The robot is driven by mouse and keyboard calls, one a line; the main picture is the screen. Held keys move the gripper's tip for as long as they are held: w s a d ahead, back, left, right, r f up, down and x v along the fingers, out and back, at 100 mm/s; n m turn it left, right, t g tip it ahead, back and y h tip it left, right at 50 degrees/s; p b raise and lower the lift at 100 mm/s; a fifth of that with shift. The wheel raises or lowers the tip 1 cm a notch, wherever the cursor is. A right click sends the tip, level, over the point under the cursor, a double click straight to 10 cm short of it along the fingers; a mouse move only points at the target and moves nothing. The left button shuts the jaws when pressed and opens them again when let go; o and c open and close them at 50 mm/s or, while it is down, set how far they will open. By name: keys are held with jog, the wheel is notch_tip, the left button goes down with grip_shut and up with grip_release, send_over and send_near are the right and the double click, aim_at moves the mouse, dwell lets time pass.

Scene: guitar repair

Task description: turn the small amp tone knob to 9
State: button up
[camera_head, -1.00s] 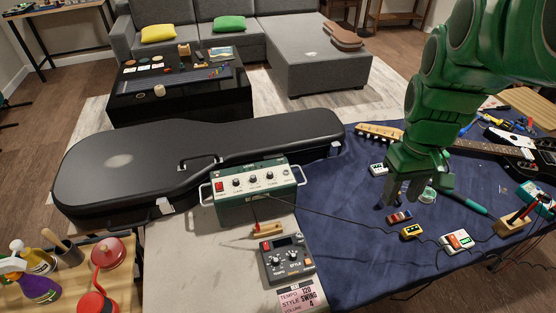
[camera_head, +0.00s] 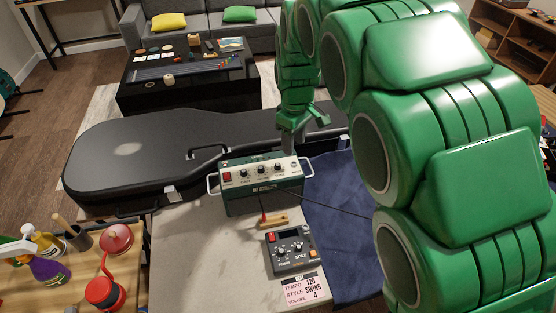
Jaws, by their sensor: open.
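The small amp (camera_head: 262,185) is a green box with a pale control panel, side handles and a red switch at its left. It stands upright on the pale table top. Several dark knobs sit in a row on its panel; the middle knob (camera_head: 261,170) and the right knob (camera_head: 278,167) show. Their markings are too small to read. My gripper (camera_head: 289,147) is open, points down and is just behind the amp's right end. Its fingers look partly hidden behind the amp's top edge. I cannot tell whether it touches the amp.
A black guitar case (camera_head: 130,160) lies behind the amp. In front are a small wooden block (camera_head: 270,220), a dark drum machine (camera_head: 291,250) and a pink note (camera_head: 302,290). A cable crosses a blue cloth (camera_head: 335,200). A side table (camera_head: 60,290) holds bottles and red pots.

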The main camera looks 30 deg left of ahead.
jog(key=n, duration=0.1)
send_over(278, 164)
jog(key=shift+s+f, duration=0.1)
jog(key=shift+f, duration=4.7)
grip_shut()
